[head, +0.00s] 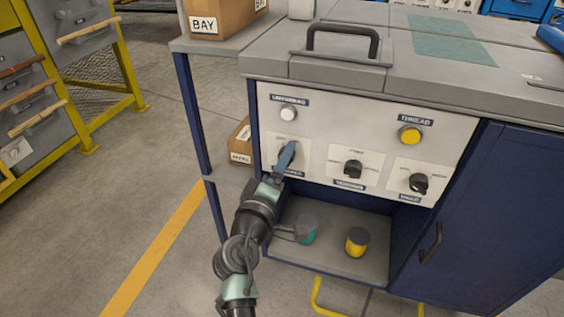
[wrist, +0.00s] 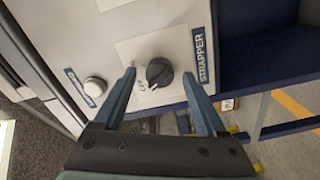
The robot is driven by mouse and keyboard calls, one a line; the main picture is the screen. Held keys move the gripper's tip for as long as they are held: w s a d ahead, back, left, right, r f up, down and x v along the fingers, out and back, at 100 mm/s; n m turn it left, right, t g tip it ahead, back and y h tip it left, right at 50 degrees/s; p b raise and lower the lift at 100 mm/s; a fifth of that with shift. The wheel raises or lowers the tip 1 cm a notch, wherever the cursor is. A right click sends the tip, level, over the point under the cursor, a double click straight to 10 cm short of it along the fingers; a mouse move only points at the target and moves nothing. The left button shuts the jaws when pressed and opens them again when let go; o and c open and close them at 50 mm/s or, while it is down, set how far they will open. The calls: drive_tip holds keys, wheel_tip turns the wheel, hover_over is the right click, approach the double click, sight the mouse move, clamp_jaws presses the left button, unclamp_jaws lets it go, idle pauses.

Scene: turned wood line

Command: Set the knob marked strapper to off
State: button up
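The knob marked strapper (wrist: 159,72) is black and round, on a white plate beside a dark label reading STRAPPER, in the wrist view. Small print that seems to read OFF is beside its lower left edge, with a small white mark near it. My gripper (wrist: 159,76) is open, one finger on either side of the knob. Gaps show between knob and fingers, and I cannot tell whether the tips touch the plate. In the head view my gripper (head: 287,157) is at the left knob of the panel and largely hides it.
A white button (head: 289,114) is above, and a yellow button (head: 410,135) is at the upper right. Two other black knobs, the middle one (head: 353,168) and the right one (head: 419,183), share the panel.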

drive_tip(key=p+v, duration=0.3)
drive_tip(key=v, duration=1)
drive_tip(key=shift+r, duration=0.15)
